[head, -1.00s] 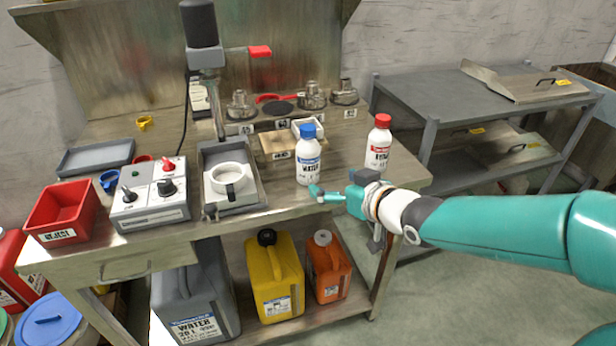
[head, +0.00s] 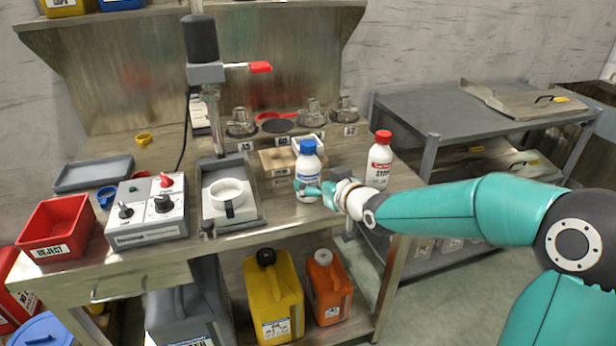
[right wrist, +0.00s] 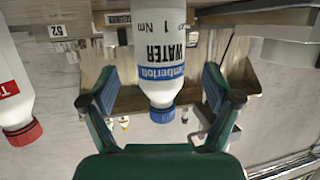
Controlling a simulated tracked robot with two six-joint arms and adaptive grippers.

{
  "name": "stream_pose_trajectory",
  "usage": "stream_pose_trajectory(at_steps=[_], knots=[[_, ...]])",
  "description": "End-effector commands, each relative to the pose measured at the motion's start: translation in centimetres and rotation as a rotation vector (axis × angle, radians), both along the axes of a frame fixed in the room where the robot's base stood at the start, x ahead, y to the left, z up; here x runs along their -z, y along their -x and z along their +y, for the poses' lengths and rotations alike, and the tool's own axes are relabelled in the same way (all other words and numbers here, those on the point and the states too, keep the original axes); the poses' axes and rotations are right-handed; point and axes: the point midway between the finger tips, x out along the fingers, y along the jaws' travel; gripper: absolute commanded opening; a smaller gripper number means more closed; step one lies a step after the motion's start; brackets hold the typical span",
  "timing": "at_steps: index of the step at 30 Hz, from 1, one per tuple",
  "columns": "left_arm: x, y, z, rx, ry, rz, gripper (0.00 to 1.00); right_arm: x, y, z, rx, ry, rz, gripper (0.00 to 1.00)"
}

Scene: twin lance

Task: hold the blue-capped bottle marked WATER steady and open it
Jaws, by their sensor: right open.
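The white bottle marked WATER (head: 308,172) stands upright near the front edge of the bench, with its blue cap (head: 308,146) on. It shows upside down in the right wrist view (right wrist: 160,40), with the cap (right wrist: 162,114) toward the gripper's palm. My right gripper (head: 312,190) is at the bottle's lower front in the head view. In the right wrist view its two fingers (right wrist: 160,74) are open, one on each side of the bottle, with visible gaps. My left gripper is not in view.
A red-capped bottle (head: 379,162) stands close by on the right. A clamp stand (head: 204,75) with a white ring holder (head: 227,193) and a control box (head: 148,212) are to the left. A red REJECT bin (head: 60,226) stands at the left end.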

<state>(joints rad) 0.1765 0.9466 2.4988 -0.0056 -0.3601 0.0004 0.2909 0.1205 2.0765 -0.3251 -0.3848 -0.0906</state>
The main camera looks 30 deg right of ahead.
Motion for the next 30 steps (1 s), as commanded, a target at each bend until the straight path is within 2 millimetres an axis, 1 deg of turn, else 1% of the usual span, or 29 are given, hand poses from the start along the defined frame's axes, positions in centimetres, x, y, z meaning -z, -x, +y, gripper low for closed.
stream_pose_trajectory(at_steps=[6,9,12,20,23,30], knots=[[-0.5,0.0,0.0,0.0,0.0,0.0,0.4,1.2,-2.3,-0.1,-0.002,-0.001,0.004,0.88],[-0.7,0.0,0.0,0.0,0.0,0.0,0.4,1.6,-3.6,-0.2,-0.001,-0.001,0.002,0.88],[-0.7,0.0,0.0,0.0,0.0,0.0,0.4,1.9,-4.4,-0.3,-0.001,0.0,0.001,0.88],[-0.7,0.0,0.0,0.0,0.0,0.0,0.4,2.0,-4.6,-0.3,-0.001,0.0,0.001,0.88],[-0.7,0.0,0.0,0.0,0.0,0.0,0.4,2.0,-4.6,-0.3,-0.001,0.0,0.001,0.73],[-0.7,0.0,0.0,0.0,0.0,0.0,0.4,2.0,-4.6,-0.3,-0.001,0.0,0.001,0.33]])
